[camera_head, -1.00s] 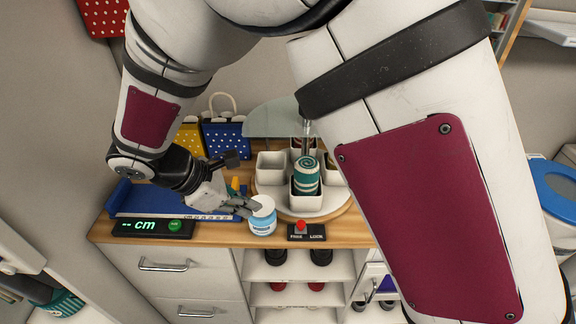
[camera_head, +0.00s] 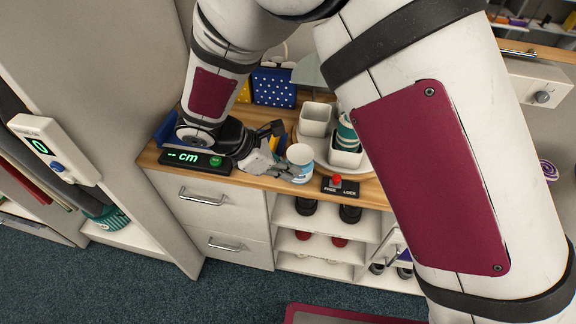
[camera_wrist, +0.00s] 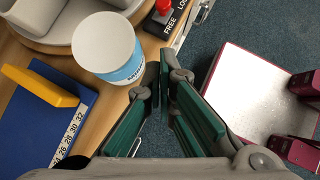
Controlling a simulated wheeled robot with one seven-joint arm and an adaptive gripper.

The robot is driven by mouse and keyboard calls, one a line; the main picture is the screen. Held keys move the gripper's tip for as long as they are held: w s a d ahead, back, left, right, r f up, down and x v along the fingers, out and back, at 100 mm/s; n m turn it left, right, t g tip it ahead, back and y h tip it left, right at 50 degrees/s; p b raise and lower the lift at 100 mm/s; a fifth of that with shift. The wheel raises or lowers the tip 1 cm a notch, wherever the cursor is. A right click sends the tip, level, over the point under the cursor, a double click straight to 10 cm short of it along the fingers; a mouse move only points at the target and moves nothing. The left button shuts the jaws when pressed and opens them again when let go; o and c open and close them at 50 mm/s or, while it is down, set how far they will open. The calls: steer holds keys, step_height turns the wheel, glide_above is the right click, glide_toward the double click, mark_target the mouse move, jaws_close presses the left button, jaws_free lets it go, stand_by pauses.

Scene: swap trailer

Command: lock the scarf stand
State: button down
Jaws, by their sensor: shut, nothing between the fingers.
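The scarf stand (camera_head: 316,113), a round turntable with white square cups, stands on the wooden counter, partly hidden by my arm. A teal rolled scarf (camera_head: 346,132) sits in one cup. In front is a black switch box (camera_head: 340,186) marked FREE and LOCK, with a red knob (camera_head: 337,180). The knob stands at the FREE side; it also shows at the top of the wrist view (camera_wrist: 163,6). My gripper (camera_head: 282,171) is shut and empty at the counter's front edge, just left of the box. A white and blue tub (camera_head: 299,163) stands between them.
A black display reading "-- cm" with a green button (camera_head: 198,160) lies left of my gripper. A blue measuring board (camera_wrist: 45,120) with a yellow block (camera_wrist: 40,86) is close by. Drawers and shoe shelves are below the counter.

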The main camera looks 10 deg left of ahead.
mark_target(330, 183)
steer(key=p+x, duration=0.1)
steer(key=x, duration=0.6)
steer(key=shift+s, duration=0.1)
steer(key=shift+w+d+p, duration=0.15)
steer(key=shift+w+d, duration=0.1)
steer(key=shift+d, duration=0.3)
steer(key=shift+w+d+p, duration=0.15)
steer(key=shift+w+d, duration=0.1)
steer(key=shift+d, duration=0.25)
steer(key=shift+w+d+f, duration=0.15)
steer(key=shift+w+d, duration=0.2)
steer(key=shift+d, duration=0.2)
steer(key=shift+d, duration=0.1)
steer(key=d, duration=0.3)
steer(key=shift+s+d+p, duration=0.1)
steer(key=shift+d+p, duration=0.15)
steer(key=shift+p, duration=0.05)
steer(key=shift+a, duration=0.1)
